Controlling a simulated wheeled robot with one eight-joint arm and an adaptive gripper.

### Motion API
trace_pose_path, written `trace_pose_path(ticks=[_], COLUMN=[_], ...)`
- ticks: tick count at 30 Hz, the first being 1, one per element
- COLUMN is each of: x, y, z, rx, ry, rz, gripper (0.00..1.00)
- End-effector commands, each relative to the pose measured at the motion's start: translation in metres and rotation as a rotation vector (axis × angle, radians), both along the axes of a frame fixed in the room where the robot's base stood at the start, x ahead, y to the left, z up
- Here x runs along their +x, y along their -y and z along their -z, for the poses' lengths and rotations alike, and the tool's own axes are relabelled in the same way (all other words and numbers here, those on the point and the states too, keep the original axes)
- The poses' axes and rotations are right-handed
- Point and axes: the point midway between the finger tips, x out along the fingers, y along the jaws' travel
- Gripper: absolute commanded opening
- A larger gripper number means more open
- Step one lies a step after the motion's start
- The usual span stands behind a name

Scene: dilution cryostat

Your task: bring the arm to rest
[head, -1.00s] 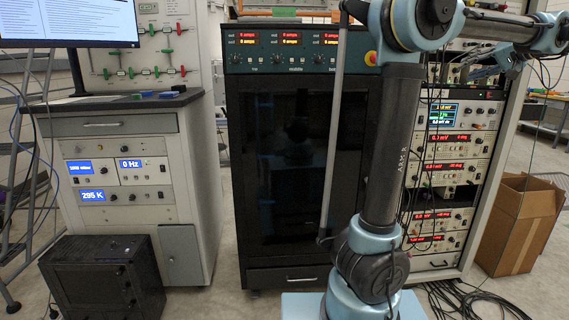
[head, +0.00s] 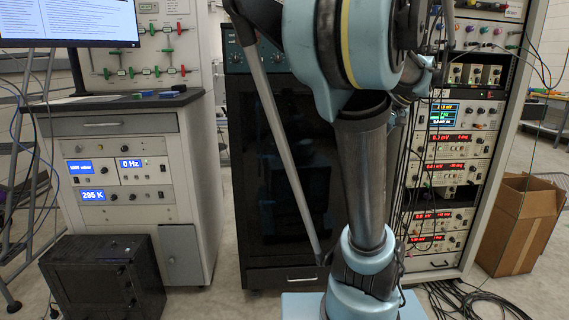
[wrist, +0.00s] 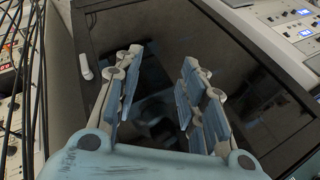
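My gripper (wrist: 160,100) shows in the wrist view with its two blue-padded fingers spread apart and nothing between them. Behind it is the dark glass door of the black cabinet (wrist: 245,90), tilted in this view. I cannot tell the distance between the fingers and the door. In the head view my arm rises from its base at the bottom and its large upper joint covers the top of the cabinet (head: 262,170). My gripper does not show in the head view.
An instrument rack (head: 450,150) stands to the right, with cables on the floor and a cardboard box (head: 520,225) beside it. A grey bench (head: 135,180) with a monitor (head: 70,22) is at the left, and a black box (head: 100,280) sits on the floor before it.

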Motion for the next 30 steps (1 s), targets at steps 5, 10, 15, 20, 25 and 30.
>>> trace_pose_path(ticks=[5,10,15,20,25,30], x=[-0.042,-0.082,-0.122,-0.155,-0.175,-0.183], y=[-0.044,-0.069,-0.084,-0.087,-0.085,-0.083], z=[0.053,0.103,0.152,0.197,0.229,0.241], rx=[-0.094,-0.193,-0.298,-0.398,-0.472,-0.503], ry=[-0.069,-0.117,-0.144,-0.150,-0.144,-0.139], rz=[-0.057,-0.100,-0.143,-0.177,-0.199,-0.206], gripper=[0.38,0.38,0.38,0.38,0.38,0.38])
